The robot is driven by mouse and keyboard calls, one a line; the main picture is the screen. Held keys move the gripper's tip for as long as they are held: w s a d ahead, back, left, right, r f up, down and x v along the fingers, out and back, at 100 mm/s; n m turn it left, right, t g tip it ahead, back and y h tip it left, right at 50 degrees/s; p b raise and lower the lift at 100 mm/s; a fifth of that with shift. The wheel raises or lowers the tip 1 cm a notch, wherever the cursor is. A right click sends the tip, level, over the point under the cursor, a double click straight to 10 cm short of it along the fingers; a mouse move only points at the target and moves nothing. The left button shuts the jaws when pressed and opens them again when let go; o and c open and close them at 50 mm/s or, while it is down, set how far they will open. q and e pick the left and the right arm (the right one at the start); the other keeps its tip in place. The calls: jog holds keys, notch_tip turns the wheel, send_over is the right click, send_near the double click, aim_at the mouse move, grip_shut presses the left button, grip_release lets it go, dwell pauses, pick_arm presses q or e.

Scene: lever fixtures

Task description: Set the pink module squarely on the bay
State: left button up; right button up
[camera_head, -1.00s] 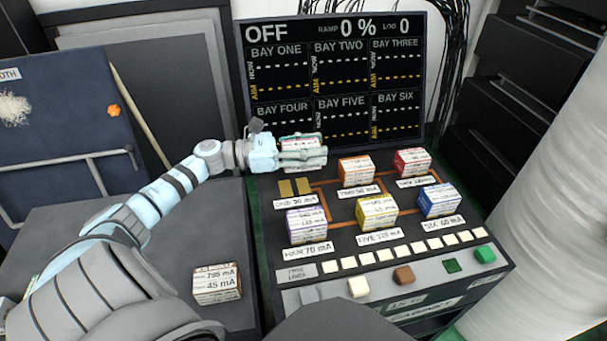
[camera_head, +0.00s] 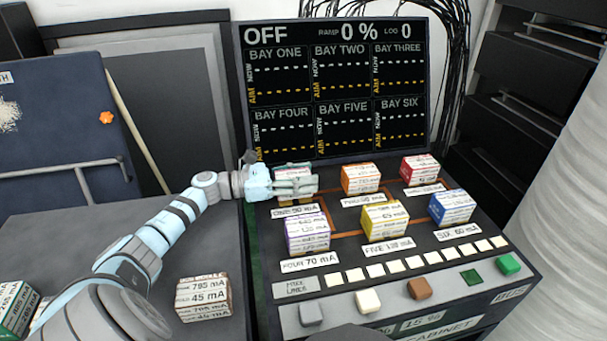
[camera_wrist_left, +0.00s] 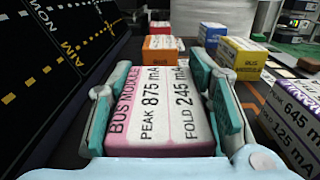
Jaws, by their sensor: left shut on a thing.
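My left gripper (camera_head: 305,184) is shut on the pink module (camera_wrist_left: 160,110), its fingers on both sides of it. The module is a white-labelled block with a pink edge, and it reads 875 mA and 245 mA in the left wrist view. In the head view the gripper hides most of it. It is at bay one, just above the label ONE 90 mA (camera_head: 295,211), with the bay's gold contacts almost covered. I cannot tell whether it touches the bay. My right gripper is not in view.
Orange (camera_head: 360,179), red (camera_head: 420,169), purple (camera_head: 307,232), yellow (camera_head: 385,218) and blue (camera_head: 451,206) modules stand on the other bays. The display (camera_head: 335,90) rises behind. A brown-edged module (camera_head: 203,298) and a green one (camera_head: 14,308) are at the left.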

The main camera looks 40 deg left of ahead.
pick_arm(q)
jog(key=shift+f, duration=0.6)
dwell(0.4)
jog(key=o, duration=1.3)
jog(key=shift+s+a, duration=0.1)
jog(key=v, duration=1.1)
jog(key=shift+s+a, duration=0.25)
jog(key=shift+s, duration=0.1)
jog(key=shift+r, duration=0.15)
